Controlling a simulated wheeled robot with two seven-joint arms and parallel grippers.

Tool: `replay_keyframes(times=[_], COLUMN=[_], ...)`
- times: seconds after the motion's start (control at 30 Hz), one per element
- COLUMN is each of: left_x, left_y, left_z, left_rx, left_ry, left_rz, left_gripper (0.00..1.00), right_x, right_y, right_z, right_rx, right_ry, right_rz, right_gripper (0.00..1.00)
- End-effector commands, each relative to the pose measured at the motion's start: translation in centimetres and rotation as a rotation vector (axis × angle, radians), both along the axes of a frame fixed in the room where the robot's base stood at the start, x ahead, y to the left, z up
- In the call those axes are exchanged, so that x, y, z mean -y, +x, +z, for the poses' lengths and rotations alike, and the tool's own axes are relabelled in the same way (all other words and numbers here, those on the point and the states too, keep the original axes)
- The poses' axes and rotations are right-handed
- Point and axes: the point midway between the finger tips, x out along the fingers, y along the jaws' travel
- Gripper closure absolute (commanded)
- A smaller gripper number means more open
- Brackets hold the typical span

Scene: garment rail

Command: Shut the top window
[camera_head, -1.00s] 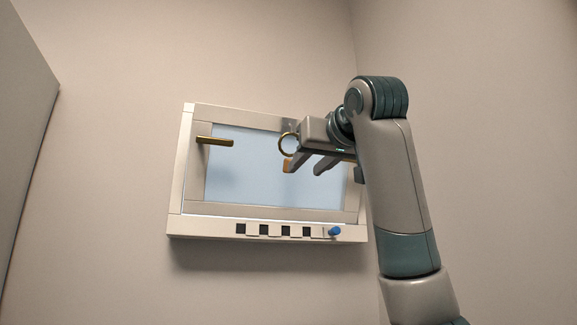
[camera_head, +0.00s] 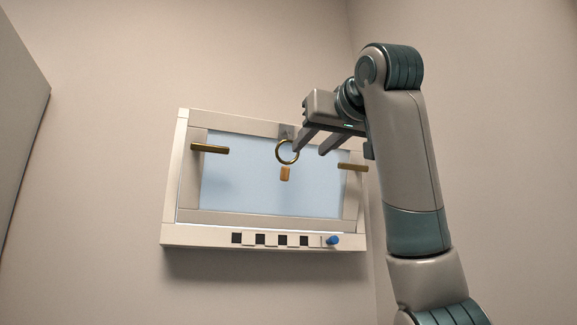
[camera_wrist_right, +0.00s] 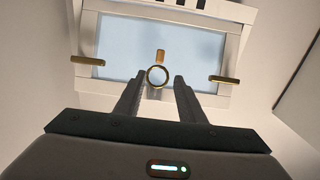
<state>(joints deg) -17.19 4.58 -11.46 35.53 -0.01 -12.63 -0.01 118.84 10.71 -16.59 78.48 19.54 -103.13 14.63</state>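The top window (camera_head: 265,216) is a pale framed window high on the wall, with a bluish pane (camera_head: 240,177). A brass ring (camera_head: 287,151) hangs at its upper middle, with a small orange-brown tab (camera_head: 285,174) just below. Brass handles stick out at the left (camera_head: 210,149) and right (camera_head: 353,167). My right gripper (camera_head: 309,153) is open, its fingers apart, close to the ring's right in the head view. In the right wrist view the ring (camera_wrist_right: 157,77) shows between the fingertips (camera_wrist_right: 156,78); I cannot tell whether they touch it. My left gripper is not in view.
The sill strip under the pane carries several dark squares (camera_head: 260,240) and a blue knob (camera_head: 333,240). A grey panel edge (camera_head: 22,110) stands at the far left. The wall around the window is bare, with a room corner to its right.

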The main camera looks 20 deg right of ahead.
Motion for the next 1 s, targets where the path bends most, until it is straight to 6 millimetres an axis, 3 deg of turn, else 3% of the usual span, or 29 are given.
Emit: replay_keyframes(times=[0.7,1.0], left_x=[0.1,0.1], left_y=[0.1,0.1], left_z=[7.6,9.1], left_rx=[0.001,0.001], left_ry=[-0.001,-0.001], left_rz=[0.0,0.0], left_gripper=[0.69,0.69], right_x=[-0.4,-0.5], right_y=[12.3,15.0], right_z=[0.4,0.1], right_rx=[-0.003,-0.002], right_ry=[-0.001,0.0], right_rz=[-0.001,-0.001], right_gripper=[0.64,0.64])
